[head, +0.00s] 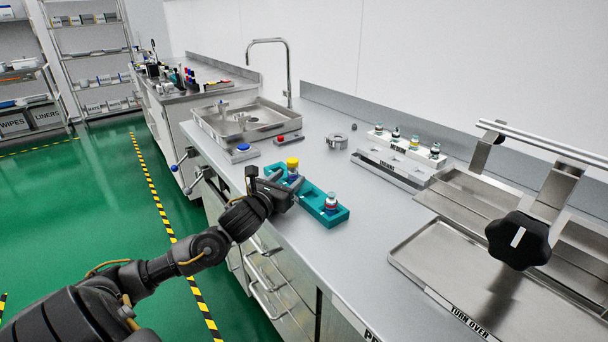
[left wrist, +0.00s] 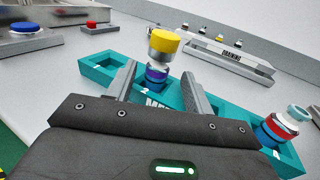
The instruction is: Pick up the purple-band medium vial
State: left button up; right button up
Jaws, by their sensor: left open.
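The purple-band vial (left wrist: 156,75) has a yellow cap and stands in a teal rack (left wrist: 100,62) in the left wrist view. In the head view its yellow cap (head: 292,162) shows just beyond my left gripper (head: 268,177). My left gripper is open, and in the left wrist view its two fingers (left wrist: 158,72) sit on either side of the vial, with gaps visible. A second vial (head: 331,201) with a red band stands at the near right end of the rack, and it also shows in the left wrist view (left wrist: 278,128). My right gripper is not in view.
A white rack (head: 408,151) with several vials stands behind a metal "DRAINING" tray (head: 392,170). A black knob (head: 518,240) rises over metal trays at the right. A sink (head: 240,125) and blue and red buttons lie to the left. Bare counter (head: 375,222) lies right of the teal rack.

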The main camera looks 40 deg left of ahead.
pick_arm(q)
jog(key=shift+w+a, duration=0.25)
jog(key=shift+w, duration=0.35)
jog(key=shift+s, duration=0.15)
grip_shut()
jog(key=shift+r, duration=0.15)
